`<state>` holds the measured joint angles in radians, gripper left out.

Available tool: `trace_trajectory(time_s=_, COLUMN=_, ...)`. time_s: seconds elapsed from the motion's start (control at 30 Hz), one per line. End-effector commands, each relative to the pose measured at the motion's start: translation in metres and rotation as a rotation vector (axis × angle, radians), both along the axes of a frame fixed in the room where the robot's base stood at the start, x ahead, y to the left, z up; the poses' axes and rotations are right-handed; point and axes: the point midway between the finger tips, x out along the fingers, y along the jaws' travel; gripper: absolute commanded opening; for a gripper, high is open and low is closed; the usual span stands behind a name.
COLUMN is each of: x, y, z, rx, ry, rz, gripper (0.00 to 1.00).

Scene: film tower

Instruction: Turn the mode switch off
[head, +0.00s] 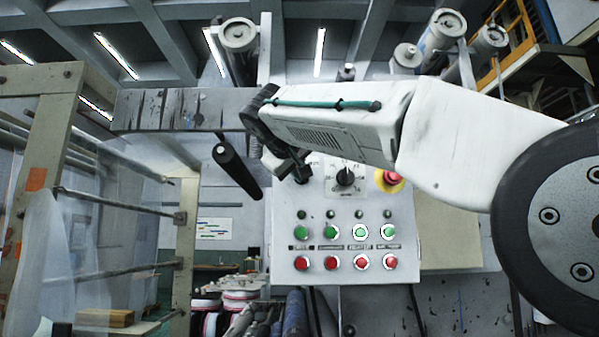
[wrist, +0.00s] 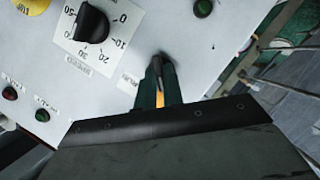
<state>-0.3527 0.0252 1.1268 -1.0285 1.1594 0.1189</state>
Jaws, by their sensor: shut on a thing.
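The control panel (head: 342,218) is a pale grey box facing me. My gripper (head: 300,174) reaches down to its upper left part, left of the large dial. In the wrist view my gripper (wrist: 160,88) is shut on the mode switch (wrist: 162,64), a small black lever whose tip shows between the fingers. A small printed label (wrist: 126,82) sits beside it, too blurred to read surely. In the head view the switch is hidden behind my gripper. I cannot tell which position the switch points to.
A black dial (head: 345,177) with a number scale is right of my gripper, and a red stop button (head: 388,178) on yellow is beyond it. Green buttons (head: 331,232) and red buttons (head: 331,263) fill the lower panel. A black roller (head: 237,170) hangs to the left.

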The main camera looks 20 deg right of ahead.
Motion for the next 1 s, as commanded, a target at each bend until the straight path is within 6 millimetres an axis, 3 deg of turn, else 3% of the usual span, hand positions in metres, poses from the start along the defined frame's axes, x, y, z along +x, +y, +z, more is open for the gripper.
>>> trace_trajectory(time_s=0.47, x=0.0, y=0.001, z=0.001, rx=-0.012, ry=0.002, rz=0.002, gripper=0.0)
trace_trajectory(time_s=0.5, x=0.0, y=0.001, z=0.001, rx=-0.012, ry=0.002, rz=0.002, gripper=0.2)
trace_trajectory(time_s=0.57, x=0.0, y=0.001, z=0.001, rx=-0.011, ry=0.001, rz=0.002, gripper=0.31)
trace_trajectory(time_s=0.87, x=-0.002, y=0.002, z=0.001, rx=-0.011, ry=0.002, rz=0.002, gripper=0.31)
trace_trajectory(time_s=1.0, x=-0.015, y=0.011, z=0.006, rx=-0.009, ry=0.001, rz=0.004, gripper=0.31)
